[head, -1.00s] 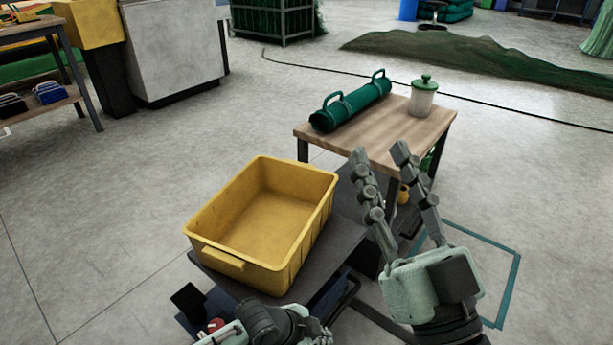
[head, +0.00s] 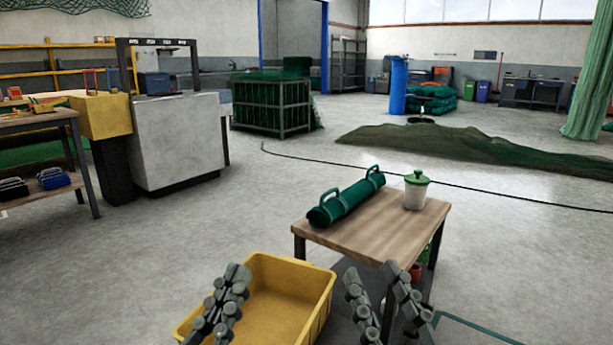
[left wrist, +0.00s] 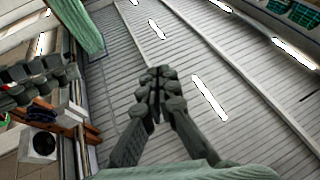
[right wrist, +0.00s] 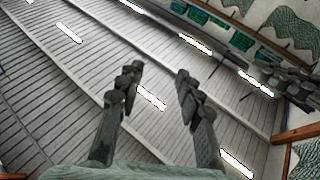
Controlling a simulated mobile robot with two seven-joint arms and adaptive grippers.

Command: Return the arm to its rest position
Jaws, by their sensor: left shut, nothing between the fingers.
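My left gripper (head: 222,304) is at the bottom of the head view, in front of the left part of the yellow crate. In the left wrist view its fingertips (left wrist: 158,78) meet, with nothing between them, and point up towards the ceiling. My right gripper (head: 378,292) is in front of the near side of the wooden table. In the right wrist view its fingers (right wrist: 157,82) stand apart with nothing between them, also pointing up at the ceiling. Both wrists and arms are below the head view's edge.
A yellow crate (head: 296,275), empty where visible, stands low in front of me. Right behind it is a wooden table (head: 385,225) with a green cylinder (head: 345,196) and a green-lidded jar (head: 416,190). A net heap (head: 450,147) lies beyond on open floor.

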